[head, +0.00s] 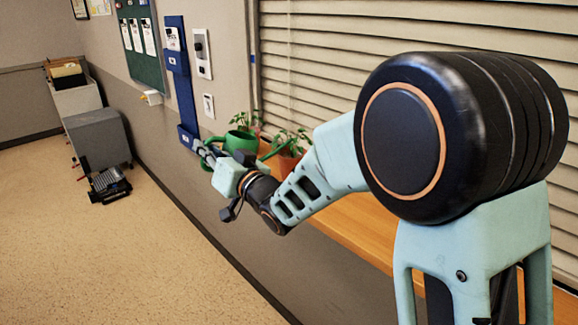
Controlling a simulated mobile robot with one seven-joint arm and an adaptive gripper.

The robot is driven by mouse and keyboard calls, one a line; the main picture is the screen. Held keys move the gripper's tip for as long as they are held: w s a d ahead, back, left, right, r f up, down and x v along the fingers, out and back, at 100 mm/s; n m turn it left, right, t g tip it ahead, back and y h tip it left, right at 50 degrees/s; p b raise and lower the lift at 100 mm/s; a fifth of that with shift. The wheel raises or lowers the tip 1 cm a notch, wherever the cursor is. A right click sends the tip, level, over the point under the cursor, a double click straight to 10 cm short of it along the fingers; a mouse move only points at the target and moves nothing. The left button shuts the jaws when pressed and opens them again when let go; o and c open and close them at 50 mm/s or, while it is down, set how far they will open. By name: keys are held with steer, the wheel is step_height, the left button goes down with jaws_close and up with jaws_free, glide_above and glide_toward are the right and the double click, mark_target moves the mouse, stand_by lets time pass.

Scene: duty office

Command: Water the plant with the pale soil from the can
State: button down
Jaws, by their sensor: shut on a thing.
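A green watering can (240,141) is at the far end of the wooden ledge, partly hidden by my arm. My gripper (203,151) is shut on the can's handle at its left side; the fingertips are small and hard to make out. The can's spout seems to point right, towards a leafy plant in a terracotta pot (289,163). Another leafy plant (246,120) shows just behind the can, its pot hidden. The soil of both plants is hidden, so I cannot tell which is pale. I cannot tell whether the can touches the ledge.
The wooden ledge (352,229) runs along the wall under closed blinds (330,60). My arm covers much of it. A grey cabinet (97,138) and a black device (108,184) stand on the floor at left. The floor (120,260) in front is clear.

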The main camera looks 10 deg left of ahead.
steer(key=shift+r, duration=0.25)
steer(key=shift+r+m, duration=0.3)
steer(key=shift+r, duration=0.35)
stand_by(7.1)
